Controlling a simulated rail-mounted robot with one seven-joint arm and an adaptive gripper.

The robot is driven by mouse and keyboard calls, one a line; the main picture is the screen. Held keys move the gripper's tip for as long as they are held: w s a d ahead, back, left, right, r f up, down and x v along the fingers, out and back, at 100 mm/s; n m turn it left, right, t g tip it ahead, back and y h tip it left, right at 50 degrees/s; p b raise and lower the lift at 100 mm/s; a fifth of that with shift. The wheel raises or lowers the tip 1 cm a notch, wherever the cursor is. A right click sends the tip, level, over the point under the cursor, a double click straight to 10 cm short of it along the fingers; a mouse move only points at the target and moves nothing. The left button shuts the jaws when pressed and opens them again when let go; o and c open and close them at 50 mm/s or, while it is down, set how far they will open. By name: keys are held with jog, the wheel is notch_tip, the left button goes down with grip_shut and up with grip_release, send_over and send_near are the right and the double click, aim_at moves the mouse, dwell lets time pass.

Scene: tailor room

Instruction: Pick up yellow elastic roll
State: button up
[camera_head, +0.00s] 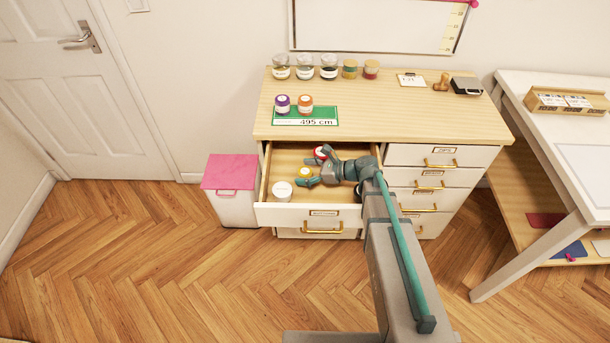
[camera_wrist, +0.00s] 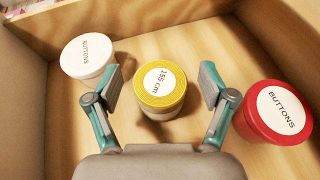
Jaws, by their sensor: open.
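The yellow elastic roll (camera_wrist: 162,88) stands in the open drawer (camera_head: 287,216), with a white label reading 155 cm on its yellow top. My gripper (camera_wrist: 160,86) is open, with one finger on either side of the roll in the wrist view. No firm contact can be made out. In the head view my gripper (camera_head: 313,168) reaches into the drawer from the right.
A white buttons jar (camera_wrist: 86,55) stands left of the roll and a red buttons jar (camera_wrist: 280,112) stands to the right. The drawer's walls surround them. Above is the dresser top (camera_head: 380,112) with several jars. A pink-lidded bin (camera_head: 231,172) stands left of the drawer.

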jog(key=c, duration=1.2)
jog(key=shift+r, duration=0.1)
jog(key=shift+c, duration=0.2)
